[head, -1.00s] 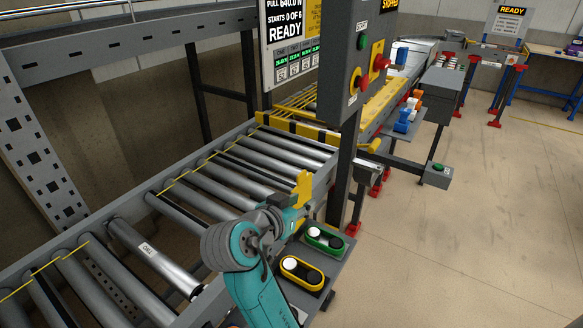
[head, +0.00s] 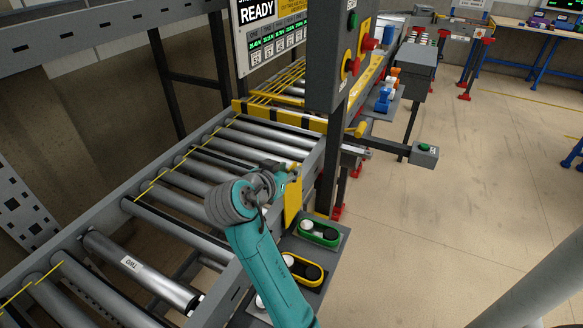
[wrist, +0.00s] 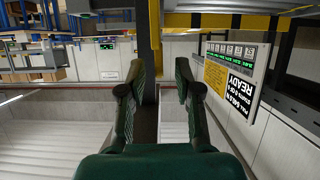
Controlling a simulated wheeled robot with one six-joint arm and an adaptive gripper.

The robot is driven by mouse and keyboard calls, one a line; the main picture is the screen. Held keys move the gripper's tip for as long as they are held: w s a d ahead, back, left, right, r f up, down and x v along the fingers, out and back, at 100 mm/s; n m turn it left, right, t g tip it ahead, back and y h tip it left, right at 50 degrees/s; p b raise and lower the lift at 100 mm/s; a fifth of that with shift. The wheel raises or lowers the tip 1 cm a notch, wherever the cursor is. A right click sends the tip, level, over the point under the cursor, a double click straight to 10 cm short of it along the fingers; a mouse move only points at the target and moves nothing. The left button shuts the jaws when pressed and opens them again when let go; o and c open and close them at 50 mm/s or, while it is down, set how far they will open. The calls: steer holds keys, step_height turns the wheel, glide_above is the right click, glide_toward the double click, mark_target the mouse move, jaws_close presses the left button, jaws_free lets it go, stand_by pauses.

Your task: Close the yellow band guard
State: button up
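A yellow plate (head: 292,203) stands upright at the conveyor's near side rail in the head view, beside my gripper; I take it for the band guard, but cannot be sure. My gripper (head: 287,170) is over the rail by the plate's upper part, partly hidden by my own wrist. I cannot tell whether it touches the plate. In the wrist view my gripper (wrist: 157,78) has its two dark green fingers apart, with nothing seen held between them. A dark post with a yellow strip (wrist: 155,28) shows behind the gap.
A yellow-black barrier (head: 280,116) crosses the roller conveyor (head: 200,165). A grey control post (head: 335,55) with red buttons stands beside the rail. The floor (head: 450,215) at right is largely clear.

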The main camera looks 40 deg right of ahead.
steer(key=shift+x, duration=1.4)
jaws_close()
